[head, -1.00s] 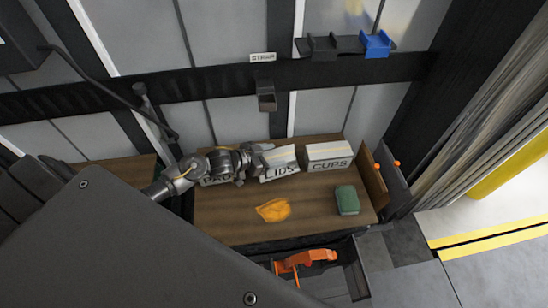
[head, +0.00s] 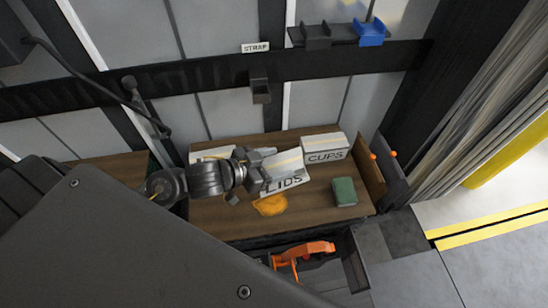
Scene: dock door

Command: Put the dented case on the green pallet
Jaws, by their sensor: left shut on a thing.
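A white case marked LIDS (head: 287,178) is in the head view, tilted, over the wooden bench top. My left gripper (head: 264,163) is shut on its left side. I cannot tell for sure whether this case is dented, or how far it is off the bench. Another white case marked CUPS (head: 325,149) stands just to its right at the back of the bench. A third white case (head: 212,154) is partly hidden behind my left arm. No green pallet shows in the view. My right gripper is not in view.
The wooden bench (head: 225,219) also holds a yellow cloth-like thing (head: 270,205) and a small green block (head: 344,191). An orange-handled tool (head: 303,250) lies below the front edge. A STRAP label (head: 255,47) is on the wall rail. Clear floor lies at right.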

